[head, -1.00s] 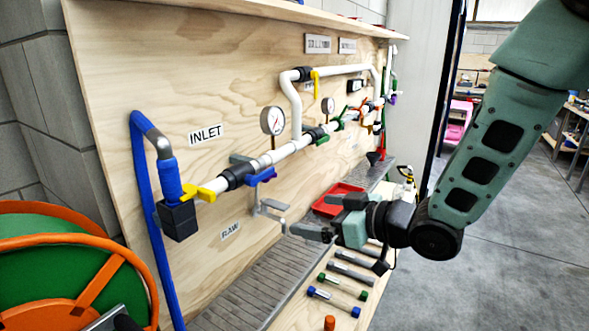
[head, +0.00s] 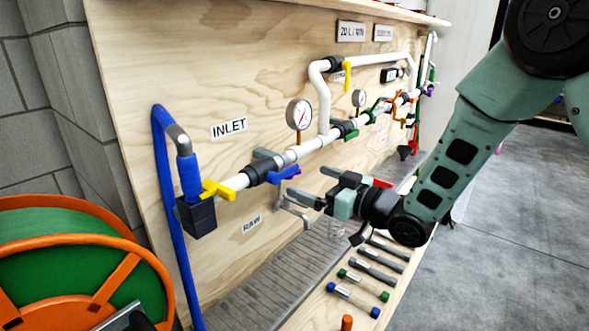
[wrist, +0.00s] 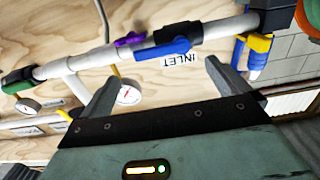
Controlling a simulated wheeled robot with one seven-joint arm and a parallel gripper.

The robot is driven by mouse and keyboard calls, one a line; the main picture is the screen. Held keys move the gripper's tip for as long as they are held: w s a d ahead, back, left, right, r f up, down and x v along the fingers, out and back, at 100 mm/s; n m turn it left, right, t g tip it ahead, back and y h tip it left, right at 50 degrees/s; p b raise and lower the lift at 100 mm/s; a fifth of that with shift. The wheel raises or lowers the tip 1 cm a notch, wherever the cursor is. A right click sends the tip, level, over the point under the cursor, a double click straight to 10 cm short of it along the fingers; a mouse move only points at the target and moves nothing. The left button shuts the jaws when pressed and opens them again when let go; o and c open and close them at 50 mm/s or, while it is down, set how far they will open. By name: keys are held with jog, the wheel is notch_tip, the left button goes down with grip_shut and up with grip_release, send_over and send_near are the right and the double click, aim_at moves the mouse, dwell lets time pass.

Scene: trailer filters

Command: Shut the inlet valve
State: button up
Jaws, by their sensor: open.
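The INLET label (head: 229,128) is on the plywood panel above a white pipe. A yellow lever (head: 217,190) sits at the hose end of the pipe, and a black valve body (head: 260,170) with a blue lever (head: 284,174) sits to its right. In the wrist view the blue lever (wrist: 165,52) lies roughly along the pipe, beside a small purple handle (wrist: 130,39); the yellow lever (wrist: 239,52) is to the right. My gripper (head: 317,187) is open and empty, just right of the blue lever and apart from it. Its fingers (wrist: 163,76) spread below the lever in the wrist view.
A pressure gauge (head: 299,114) stands above the pipe. A grey bent fitting (head: 292,212) hangs below, near the gripper. A blue hose (head: 172,230) and an orange-green reel (head: 80,270) are at left. Several tools lie on the bench ledge (head: 340,312).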

aim_at(288, 172)
jog(key=p+x, duration=0.1)
jog(key=x, duration=0.5)
jog(key=shift+a, duration=0.1)
jog(key=shift+c, duration=0.3)
jog(key=c, duration=1.3)
